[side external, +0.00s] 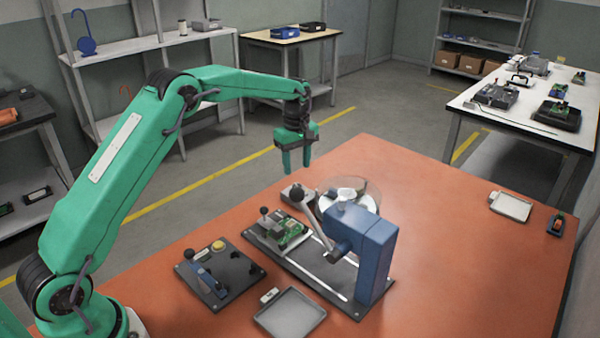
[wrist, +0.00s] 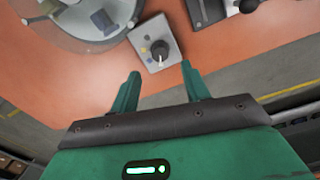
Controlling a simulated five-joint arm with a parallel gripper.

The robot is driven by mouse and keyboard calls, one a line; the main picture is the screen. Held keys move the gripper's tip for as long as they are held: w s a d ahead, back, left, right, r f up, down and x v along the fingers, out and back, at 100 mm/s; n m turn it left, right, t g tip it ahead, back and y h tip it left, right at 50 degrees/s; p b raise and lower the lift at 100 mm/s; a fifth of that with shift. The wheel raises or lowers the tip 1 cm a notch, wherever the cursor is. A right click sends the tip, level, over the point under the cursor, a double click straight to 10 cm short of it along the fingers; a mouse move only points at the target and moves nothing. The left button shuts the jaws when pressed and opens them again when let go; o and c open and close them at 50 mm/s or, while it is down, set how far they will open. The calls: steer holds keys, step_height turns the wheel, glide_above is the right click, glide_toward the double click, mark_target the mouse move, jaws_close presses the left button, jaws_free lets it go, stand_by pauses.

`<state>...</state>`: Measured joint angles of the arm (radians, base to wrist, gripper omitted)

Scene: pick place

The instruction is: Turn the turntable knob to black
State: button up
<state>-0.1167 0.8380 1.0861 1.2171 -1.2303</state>
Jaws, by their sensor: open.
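A grey box with a black round knob (wrist: 159,48) shows in the wrist view, just beyond my fingertips. The knob has a pale pointer on its lower side, and small coloured marks lie to its left; which mark it points at is too small to tell. The turntable (wrist: 80,18), a round clear-covered disc, is beside the box at the upper left. In the side view the turntable (side external: 352,196) sits behind the blue press, with the grey knob box (side external: 293,190) to its left. My gripper (side external: 297,163) is open and empty above the table's far edge; its fingers also show in the wrist view (wrist: 160,82).
A blue press (side external: 366,245) with a lever stands on a dark base in front of the turntable. A green circuit board (side external: 284,234) sits in a fixture at its left. A dark switch panel (side external: 220,273) and grey tray (side external: 290,313) lie nearer. The orange table's right side is mostly clear.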

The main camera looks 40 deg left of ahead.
steer(key=shift+f, duration=3.65)
steer(key=c, duration=1)
